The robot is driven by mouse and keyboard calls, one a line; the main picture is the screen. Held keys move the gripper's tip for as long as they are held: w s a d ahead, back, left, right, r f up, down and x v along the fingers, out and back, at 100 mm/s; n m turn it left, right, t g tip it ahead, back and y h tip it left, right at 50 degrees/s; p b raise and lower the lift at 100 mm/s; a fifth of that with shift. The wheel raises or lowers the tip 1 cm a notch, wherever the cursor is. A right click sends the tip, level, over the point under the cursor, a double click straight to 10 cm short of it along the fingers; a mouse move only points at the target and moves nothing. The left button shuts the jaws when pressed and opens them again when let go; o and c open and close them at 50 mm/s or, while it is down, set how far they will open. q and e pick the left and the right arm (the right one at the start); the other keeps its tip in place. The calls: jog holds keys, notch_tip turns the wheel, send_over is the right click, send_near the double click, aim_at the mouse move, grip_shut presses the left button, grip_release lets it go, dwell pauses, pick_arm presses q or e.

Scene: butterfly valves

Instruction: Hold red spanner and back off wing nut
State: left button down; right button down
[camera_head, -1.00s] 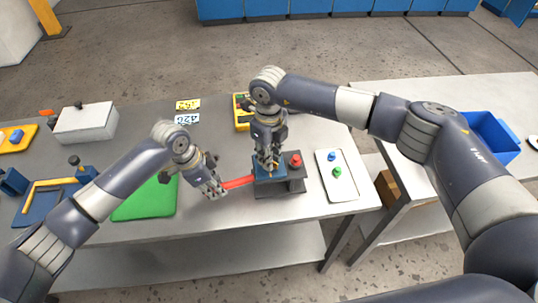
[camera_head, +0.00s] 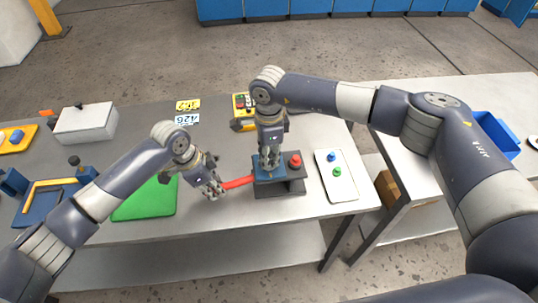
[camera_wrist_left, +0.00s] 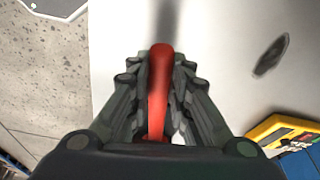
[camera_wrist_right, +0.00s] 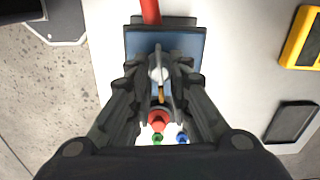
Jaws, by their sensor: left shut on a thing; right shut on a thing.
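The red spanner (camera_head: 238,182) runs from my left gripper (camera_head: 218,191) to the blue block (camera_head: 268,173) on the dark grey fixture (camera_head: 282,188). My left gripper is shut on the spanner's handle, which also shows between the fingers in the left wrist view (camera_wrist_left: 158,90). My right gripper (camera_head: 268,166) points down over the blue block. In the right wrist view, its fingers (camera_wrist_right: 158,98) close on the grey wing nut (camera_wrist_right: 157,72) over the block. The spanner's far end (camera_wrist_right: 150,10) shows at the top there. The fingers hide part of the nut.
A red knob (camera_head: 295,160) stands on the fixture beside the block. A white tray (camera_head: 336,189) with a blue and a green piece lies to the right. A green mat (camera_head: 146,200) lies left. A yellow device (camera_head: 241,122) stands behind the fixture.

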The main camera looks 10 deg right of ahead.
pick_arm(q)
jog(key=shift+d+r, duration=0.1)
jog(key=shift+r, duration=0.05)
pick_arm(e)
jog(key=n, duration=0.5)
jog(key=shift+s+f+n, duration=0.15)
jog(key=shift+f+n, duration=0.15)
pick_arm(q)
jog(key=shift+w, duration=0.1)
pick_arm(e)
jog(key=n, duration=0.5)
pick_arm(q)
jog(key=shift+w, duration=0.1)
pick_arm(e)
jog(key=c, duration=1.4)
grip_release()
jog(key=shift+c, duration=0.2)
jog(key=shift+r, duration=0.1)
notch_tip(320, 180, up, 12)
